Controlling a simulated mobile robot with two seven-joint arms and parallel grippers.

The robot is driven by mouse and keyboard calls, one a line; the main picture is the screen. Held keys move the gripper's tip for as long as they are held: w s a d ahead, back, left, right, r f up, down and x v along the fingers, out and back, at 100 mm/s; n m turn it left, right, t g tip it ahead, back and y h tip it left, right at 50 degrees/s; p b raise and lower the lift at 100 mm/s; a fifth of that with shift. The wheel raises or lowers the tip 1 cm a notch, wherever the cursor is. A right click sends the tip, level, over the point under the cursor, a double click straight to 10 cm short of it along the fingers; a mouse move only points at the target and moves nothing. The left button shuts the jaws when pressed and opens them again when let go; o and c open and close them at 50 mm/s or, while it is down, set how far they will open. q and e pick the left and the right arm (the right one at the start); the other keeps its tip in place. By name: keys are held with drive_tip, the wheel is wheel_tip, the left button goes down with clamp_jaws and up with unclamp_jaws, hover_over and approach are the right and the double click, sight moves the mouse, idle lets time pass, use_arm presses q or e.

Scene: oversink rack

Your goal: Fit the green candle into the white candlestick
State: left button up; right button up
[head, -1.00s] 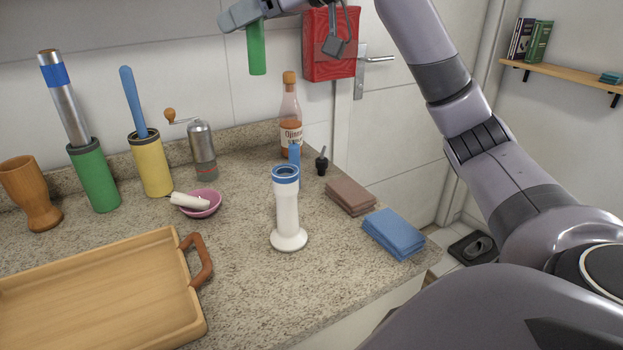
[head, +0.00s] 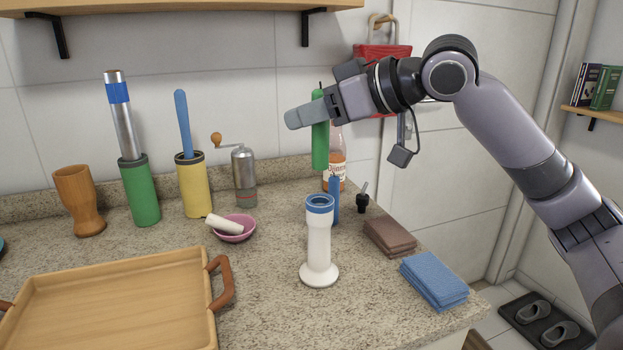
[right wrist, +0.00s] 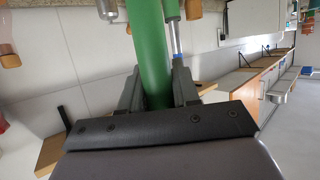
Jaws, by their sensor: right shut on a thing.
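The green candle (head: 320,145) hangs upright in my right gripper (head: 306,116), which is shut on it near its upper part. The wick end points up. In the right wrist view the green candle (right wrist: 150,45) runs between the two fingers. The white candlestick (head: 319,245) stands upright on the counter, with a blue ring around its open top. In the head view the candle's lower end is just above the candlestick's top, with a gap between them. Their distance in depth is hard to tell. My left gripper is not in view.
A blue stick-like thing (head: 334,198) and a sauce bottle (head: 336,172) stand behind the candlestick. A pink bowl (head: 240,238) and a wooden tray (head: 180,258) are left. Brown (head: 390,237) and blue (head: 433,280) folded cloths lie right. Counter in front of the candlestick is clear.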

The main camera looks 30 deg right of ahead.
sight(313, 165)
wheel_tip(313, 165, down, 4)
drive_tip(key=shift+r+b, duration=0.15)
drive_tip(key=shift+b, duration=0.2)
wheel_tip(313, 165, down, 4)
drive_tip(key=shift+r+b, duration=0.2)
drive_tip(key=shift+b, duration=0.45)
drive_tip(key=shift+f, duration=0.35)
drive_tip(key=o, duration=1)
drive_tip(key=shift+f, duration=0.1)
drive_tip(key=shift+o, duration=0.2)
